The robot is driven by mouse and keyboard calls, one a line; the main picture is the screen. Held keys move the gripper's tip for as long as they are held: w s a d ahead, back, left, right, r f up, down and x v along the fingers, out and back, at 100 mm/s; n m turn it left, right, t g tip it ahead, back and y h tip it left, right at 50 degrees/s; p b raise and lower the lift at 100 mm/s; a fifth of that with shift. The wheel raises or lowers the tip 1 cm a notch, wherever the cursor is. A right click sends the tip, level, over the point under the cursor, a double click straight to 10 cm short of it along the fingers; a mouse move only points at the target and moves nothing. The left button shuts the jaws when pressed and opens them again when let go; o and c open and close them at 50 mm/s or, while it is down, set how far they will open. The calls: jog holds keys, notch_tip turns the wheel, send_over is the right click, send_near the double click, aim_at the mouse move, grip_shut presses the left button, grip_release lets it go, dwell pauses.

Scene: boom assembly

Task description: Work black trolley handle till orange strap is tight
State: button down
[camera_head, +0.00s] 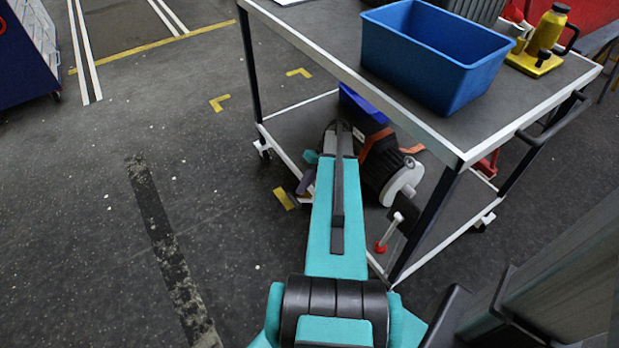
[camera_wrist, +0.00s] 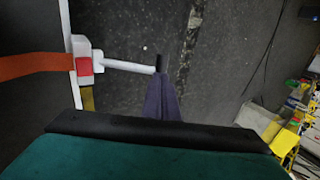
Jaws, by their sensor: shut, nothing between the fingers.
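The orange strap (camera_wrist: 36,67) runs in from the left of the wrist view to a white and red fitting (camera_wrist: 84,64) on the trolley's edge. A white lever (camera_wrist: 128,67) with a black grip (camera_wrist: 160,63) sticks out from the fitting. A black handle bar (camera_head: 553,118) is on the trolley's right end.
The trolley's upper shelf (camera_head: 340,36) carries a blue bin (camera_head: 437,55) and a yellow container (camera_head: 548,30). Open floor (camera_head: 110,220) lies to the left.

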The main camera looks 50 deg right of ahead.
jog(key=shift+x, duration=1.15)
jog(key=shift+d, duration=0.2)
jog(key=shift+a, duration=0.2)
jog(key=shift+a+f, duration=0.1)
